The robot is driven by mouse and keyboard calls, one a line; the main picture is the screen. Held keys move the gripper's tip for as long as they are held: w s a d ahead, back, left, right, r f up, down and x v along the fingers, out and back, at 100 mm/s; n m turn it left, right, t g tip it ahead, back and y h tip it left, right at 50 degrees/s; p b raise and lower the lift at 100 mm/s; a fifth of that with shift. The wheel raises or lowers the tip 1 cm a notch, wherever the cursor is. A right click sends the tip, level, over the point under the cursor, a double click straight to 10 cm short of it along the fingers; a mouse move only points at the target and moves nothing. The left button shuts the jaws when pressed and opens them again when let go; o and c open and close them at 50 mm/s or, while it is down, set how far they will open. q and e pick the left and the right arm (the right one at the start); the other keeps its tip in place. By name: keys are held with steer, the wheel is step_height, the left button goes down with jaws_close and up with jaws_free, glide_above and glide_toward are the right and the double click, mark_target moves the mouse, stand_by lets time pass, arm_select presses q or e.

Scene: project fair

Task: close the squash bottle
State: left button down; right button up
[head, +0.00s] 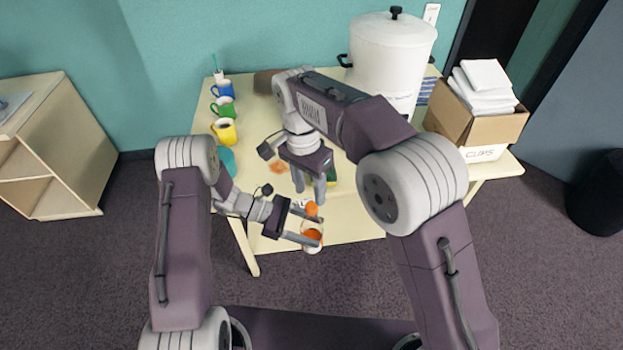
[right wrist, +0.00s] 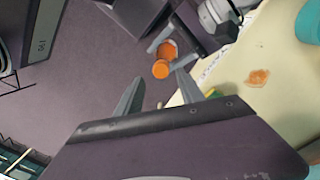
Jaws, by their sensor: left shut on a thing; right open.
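The squash bottle (head: 313,236), with orange squash in it, is held in my left gripper (head: 313,229) off the table's front edge. Its orange cap (head: 312,208) shows at the top end, and a left finger crosses between cap and body. I cannot tell whether the cap is fully seated. My right gripper (head: 310,190) is open and empty, pointing down just above the cap. In the right wrist view the cap (right wrist: 161,69) lies beyond and between the open fingers, apart from them, with the bottle (right wrist: 169,48) behind it. The left fingers partly hide the bottle.
An orange spill (head: 278,167) marks the table (head: 255,195). Blue, green and yellow mugs (head: 224,131) line its left side. A white urn (head: 390,55) and a cardboard box (head: 480,122) stand at the back and right. A green-and-yellow thing (head: 332,177) is partly hidden behind my right gripper.

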steer(key=n, duration=0.6)
steer(key=shift+n, duration=0.4)
steer(key=n, duration=0.3)
steer(key=shift+r, duration=0.1)
steer(key=n, duration=0.6)
steer(key=shift+n, duration=0.3)
steer(key=n, duration=0.3)
steer(key=shift+r, duration=0.15)
steer(key=n, duration=0.6)
steer(key=shift+s+r+n, duration=0.1)
steer(key=shift+r+n, duration=0.05)
steer(key=shift+n, duration=0.15)
steer(key=n, duration=0.6)
steer(key=shift+r+y, duration=0.3)
steer(key=n, duration=0.4)
steer(key=shift+r+t, duration=0.25)
steer(key=shift+t, duration=0.05)
steer(key=shift+d+r+n, duration=0.15)
steer(key=shift+r+n, duration=0.2)
steer(key=shift+n, duration=0.15)
steer(key=shift+d+r, duration=0.15)
steer(key=shift+r, duration=0.3)
steer(key=shift+s, duration=0.1)
